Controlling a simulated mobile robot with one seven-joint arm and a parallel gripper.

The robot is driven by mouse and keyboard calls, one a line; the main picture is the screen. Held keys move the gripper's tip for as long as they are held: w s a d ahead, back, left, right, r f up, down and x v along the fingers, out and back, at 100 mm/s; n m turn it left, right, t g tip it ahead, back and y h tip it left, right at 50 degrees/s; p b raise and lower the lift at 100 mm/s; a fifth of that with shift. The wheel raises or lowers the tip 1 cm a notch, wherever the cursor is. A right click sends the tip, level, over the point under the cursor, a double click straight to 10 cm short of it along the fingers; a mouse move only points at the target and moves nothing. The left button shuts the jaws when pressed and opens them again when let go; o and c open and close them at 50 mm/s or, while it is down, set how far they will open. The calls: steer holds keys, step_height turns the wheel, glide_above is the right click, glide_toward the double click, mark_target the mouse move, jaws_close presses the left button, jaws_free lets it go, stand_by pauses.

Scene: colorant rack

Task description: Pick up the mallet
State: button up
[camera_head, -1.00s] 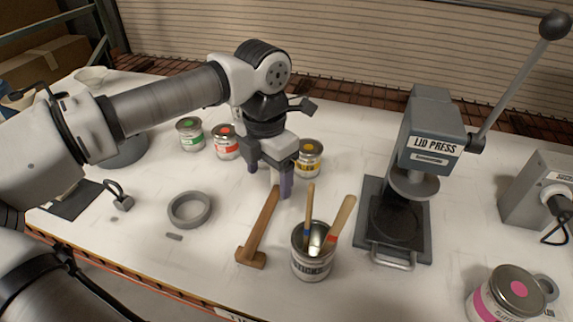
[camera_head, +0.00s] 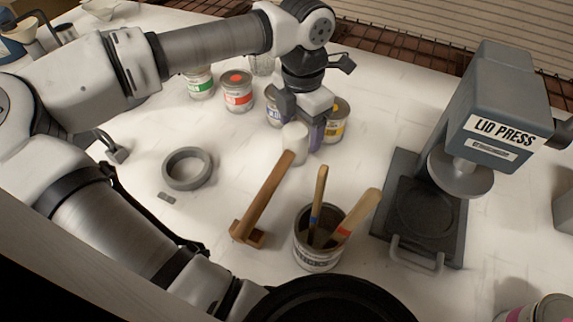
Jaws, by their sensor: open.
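The wooden mallet (camera_head: 265,198) lies on the white table. Its head is toward the front, and its brown handle slants up and right to an end just below my gripper in the picture. My gripper (camera_head: 299,130) is open and points down just beyond the handle end, with its purple-grey right finger showing. A white cylinder (camera_head: 294,143) shows at the gripper, between the fingers and the handle end. I cannot tell whether it touches them. The left fingertip is partly hidden. The mallet appears apart from the fingers.
Cans with green (camera_head: 200,85), red (camera_head: 237,92) and yellow (camera_head: 337,120) stand behind. The lid press (camera_head: 432,250) stands at right.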

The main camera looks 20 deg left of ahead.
mark_target(295, 147)
steer(key=f, duration=0.2)
steer(key=f+b, duration=0.1)
steer(key=f, duration=0.1)
steer(key=f+b, duration=0.1)
steer(key=f, duration=0.1)
steer(key=shift+s+a+f, duration=0.1)
steer(key=shift+s+a, duration=0.15)
steer(key=shift+a, duration=0.15)
steer(key=c, duration=1.2)
